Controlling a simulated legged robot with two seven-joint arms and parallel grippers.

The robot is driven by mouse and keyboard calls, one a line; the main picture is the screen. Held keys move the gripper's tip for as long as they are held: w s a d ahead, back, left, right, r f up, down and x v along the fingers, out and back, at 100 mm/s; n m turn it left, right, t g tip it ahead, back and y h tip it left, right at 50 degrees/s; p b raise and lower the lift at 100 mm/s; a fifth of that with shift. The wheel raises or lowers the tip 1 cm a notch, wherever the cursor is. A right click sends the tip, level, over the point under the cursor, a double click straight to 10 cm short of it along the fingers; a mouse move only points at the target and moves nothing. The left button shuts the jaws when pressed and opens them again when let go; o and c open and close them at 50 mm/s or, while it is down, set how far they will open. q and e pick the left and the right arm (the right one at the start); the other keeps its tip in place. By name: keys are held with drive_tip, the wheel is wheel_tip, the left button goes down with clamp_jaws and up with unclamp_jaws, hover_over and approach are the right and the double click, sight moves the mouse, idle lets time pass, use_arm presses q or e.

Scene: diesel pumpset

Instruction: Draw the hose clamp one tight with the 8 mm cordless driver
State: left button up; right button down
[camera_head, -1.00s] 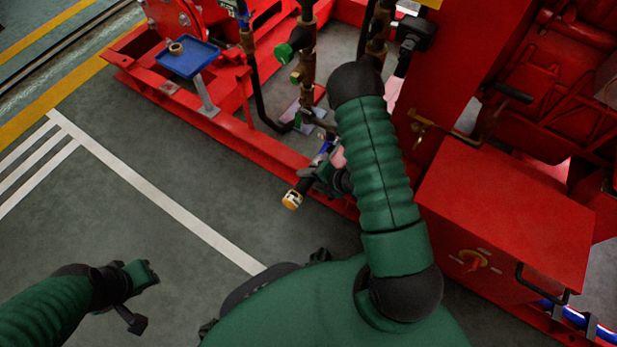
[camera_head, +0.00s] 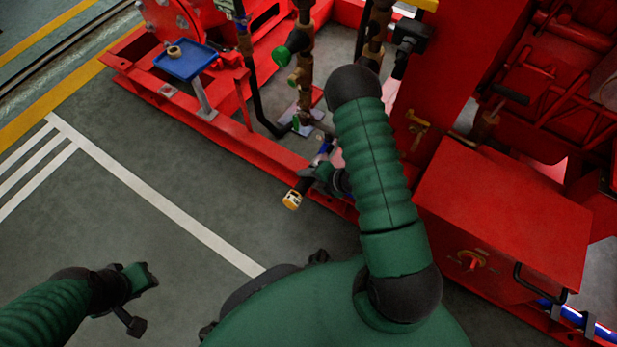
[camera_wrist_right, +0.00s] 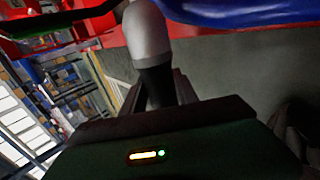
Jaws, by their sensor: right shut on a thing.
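My right gripper (camera_head: 323,172) is shut on the cordless driver, low beside the red frame. In the right wrist view, a grey and black rounded part of the driver (camera_wrist_right: 150,45) rises between the fingers. A blue hose (camera_wrist_right: 235,12) crosses the top of that view, close to the driver. A small blue part (camera_head: 321,151) shows just beyond the right gripper. I cannot make out hose clamp one or the driver's tip. My left gripper (camera_head: 150,275) is empty over the floor at lower left; its opening is unclear.
A blue tray (camera_head: 187,62) with a brass-coloured ring (camera_head: 175,52) stands on a post at upper left. Upright pipes with a green-handled valve (camera_head: 290,46) rise behind the red base rail (camera_head: 215,128). A red box (camera_head: 505,215) stands at right. The grey floor at left is clear.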

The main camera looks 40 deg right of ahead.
drive_tip(key=shift+w+d+r, duration=0.15)
drive_tip(key=shift+w+d, duration=0.1)
drive_tip(key=shift+d, duration=0.1)
idle(1.3)
drive_tip(key=shift+s+a, duration=0.1)
idle(0.8)
drive_tip(key=shift+s+a+p, duration=0.15)
drive_tip(key=shift+s+a, duration=0.2)
drive_tip(key=shift+a, duration=0.5)
drive_tip(key=shift+s+a+p, duration=0.1)
drive_tip(key=shift+s+a, duration=0.25)
drive_tip(key=shift+a, duration=0.5)
drive_tip(key=shift+s+a+p, duration=0.15)
drive_tip(key=shift+s+a, duration=0.2)
drive_tip(key=shift+a, duration=0.5)
